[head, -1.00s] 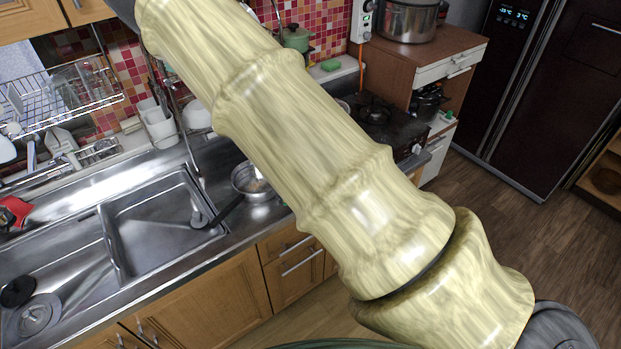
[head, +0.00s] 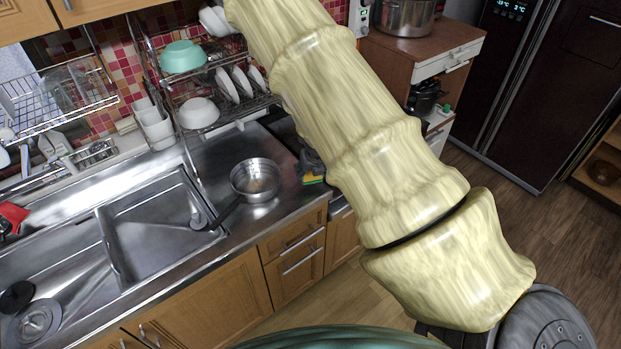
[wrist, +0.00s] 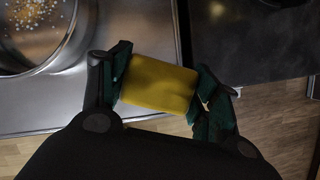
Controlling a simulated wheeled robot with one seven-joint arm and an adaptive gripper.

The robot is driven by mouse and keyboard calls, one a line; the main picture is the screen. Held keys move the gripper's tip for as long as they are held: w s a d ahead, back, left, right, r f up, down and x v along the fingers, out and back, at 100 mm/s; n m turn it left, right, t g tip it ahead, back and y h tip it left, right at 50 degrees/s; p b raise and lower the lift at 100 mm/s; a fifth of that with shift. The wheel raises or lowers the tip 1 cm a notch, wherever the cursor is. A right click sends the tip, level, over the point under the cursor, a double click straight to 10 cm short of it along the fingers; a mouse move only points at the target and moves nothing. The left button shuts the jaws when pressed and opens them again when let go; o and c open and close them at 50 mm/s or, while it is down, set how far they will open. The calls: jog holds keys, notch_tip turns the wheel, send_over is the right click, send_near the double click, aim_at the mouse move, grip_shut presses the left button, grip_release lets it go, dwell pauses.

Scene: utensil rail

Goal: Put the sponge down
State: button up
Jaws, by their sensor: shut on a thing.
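The yellow sponge (wrist: 157,84) is between the two fingers of my gripper (wrist: 160,88) in the wrist view, with a dark green fingertip pressed against each side. My gripper is shut on it. In the head view the sponge (head: 314,180) shows as a small yellow and green patch at the counter's front edge, right of the metal pan and partly beside my arm. In the wrist view it appears over the steel counter's edge. I cannot tell whether its underside touches the counter.
A metal pan (head: 255,179) stands on the steel counter (head: 222,158), left of the sponge. The dark stove (wrist: 250,40) lies to the right. A dish rack (head: 215,90) with bowls and plates stands behind. The sink (head: 155,225) is at the left.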

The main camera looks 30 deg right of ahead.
aim_at(311, 179)
jog(key=shift+f+b, duration=0.6)
jog(key=shift+f, duration=1)
jog(key=shift+f, duration=0.1)
jog(key=o, duration=1.1)
jog(key=shift+c, duration=0.2)
